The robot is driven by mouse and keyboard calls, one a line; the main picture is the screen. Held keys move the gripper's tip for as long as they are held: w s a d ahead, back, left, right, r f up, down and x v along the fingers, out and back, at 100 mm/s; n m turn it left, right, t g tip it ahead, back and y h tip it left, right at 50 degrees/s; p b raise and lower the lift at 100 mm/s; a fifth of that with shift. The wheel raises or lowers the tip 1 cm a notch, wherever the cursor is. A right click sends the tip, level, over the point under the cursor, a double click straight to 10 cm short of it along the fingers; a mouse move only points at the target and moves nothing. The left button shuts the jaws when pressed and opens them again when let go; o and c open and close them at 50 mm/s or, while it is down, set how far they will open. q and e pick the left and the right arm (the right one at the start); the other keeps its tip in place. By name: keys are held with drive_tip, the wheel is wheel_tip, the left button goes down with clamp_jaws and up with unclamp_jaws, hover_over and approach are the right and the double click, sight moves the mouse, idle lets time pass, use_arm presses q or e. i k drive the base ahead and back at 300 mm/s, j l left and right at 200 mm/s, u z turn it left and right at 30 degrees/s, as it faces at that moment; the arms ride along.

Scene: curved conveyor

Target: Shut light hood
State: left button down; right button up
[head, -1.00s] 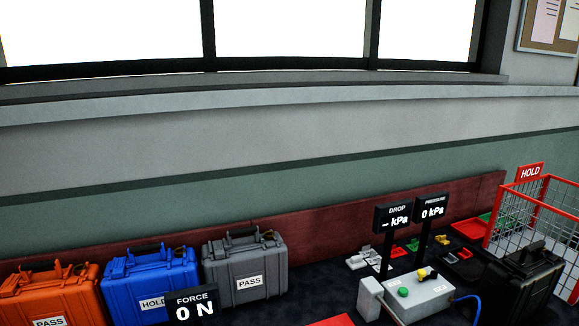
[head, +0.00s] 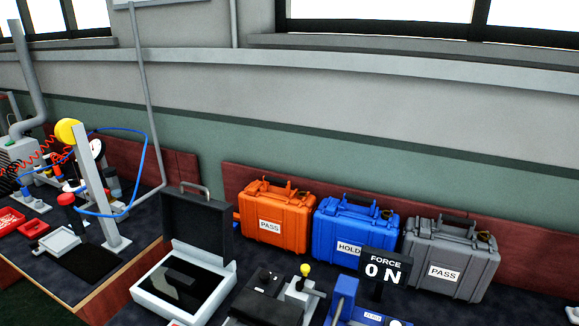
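What looks like the light hood is a dark lid (head: 197,228) with a grey handle on its top edge. It stands raised at the back of a white box (head: 155,310) on the bench, in the lower left middle of the head view. The box is open, and a dark panel (head: 178,285) shows inside it. Neither of my grippers is in the head view, so their state is hidden.
Orange (head: 277,212), blue (head: 355,228) and grey (head: 450,258) cases stand in a row behind and right of the box. A force display (head: 384,268) and a black device (head: 262,298) are nearer. A gauge stand (head: 97,185) rises on the left bench.

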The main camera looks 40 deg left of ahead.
sight(205, 223)
drive_tip(key=u, duration=2.05)
